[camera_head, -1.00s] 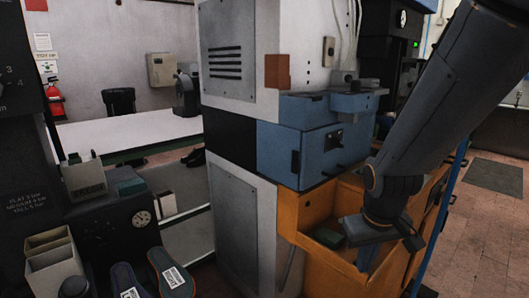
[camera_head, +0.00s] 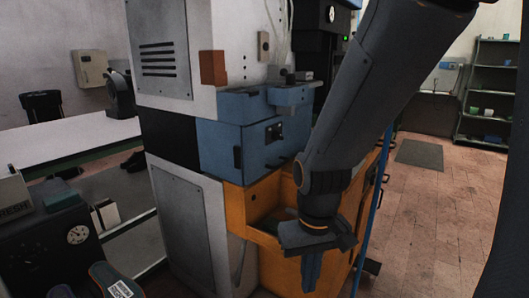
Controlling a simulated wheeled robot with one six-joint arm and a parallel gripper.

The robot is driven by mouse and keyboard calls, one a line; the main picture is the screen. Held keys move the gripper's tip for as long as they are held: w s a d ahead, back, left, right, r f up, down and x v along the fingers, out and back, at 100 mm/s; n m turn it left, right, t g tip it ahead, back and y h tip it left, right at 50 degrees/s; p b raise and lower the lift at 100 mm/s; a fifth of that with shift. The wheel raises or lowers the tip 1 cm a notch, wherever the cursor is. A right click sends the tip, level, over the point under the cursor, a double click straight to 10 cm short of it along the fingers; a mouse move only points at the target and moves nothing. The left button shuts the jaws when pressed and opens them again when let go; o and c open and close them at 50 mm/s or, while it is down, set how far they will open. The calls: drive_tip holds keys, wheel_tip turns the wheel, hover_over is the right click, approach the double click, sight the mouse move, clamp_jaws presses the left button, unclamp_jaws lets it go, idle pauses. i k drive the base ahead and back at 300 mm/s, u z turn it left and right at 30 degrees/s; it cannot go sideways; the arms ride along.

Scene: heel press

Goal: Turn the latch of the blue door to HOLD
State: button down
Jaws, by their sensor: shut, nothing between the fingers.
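The blue door (camera_head: 263,146) is on the front of the press, in the middle of the picture, and looks closed. A small dark latch plate (camera_head: 273,132) sits high on the door; its markings and setting are too small to read. A dark handle bar (camera_head: 276,165) shows lower on the door. My gripper (camera_head: 311,272) hangs pointing down, shut and empty, in front of the orange cabinet, below and to the right of the door. It is apart from the latch.
The orange cabinet (camera_head: 237,207) with an open bin juts out below the door. A blue hose or pole (camera_head: 376,210) stands right of my arm. A gauge box (camera_head: 50,238) is at the left. Open tiled floor (camera_head: 440,220) lies to the right, before a shelf rack (camera_head: 492,90).

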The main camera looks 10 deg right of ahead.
sight(276, 134)
drive_tip(key=u, duration=0.1)
drive_tip(key=k, duration=1.05)
drive_tip(key=z, duration=1)
drive_tip(key=i, duration=1.15)
drive_tip(key=u, duration=0.55)
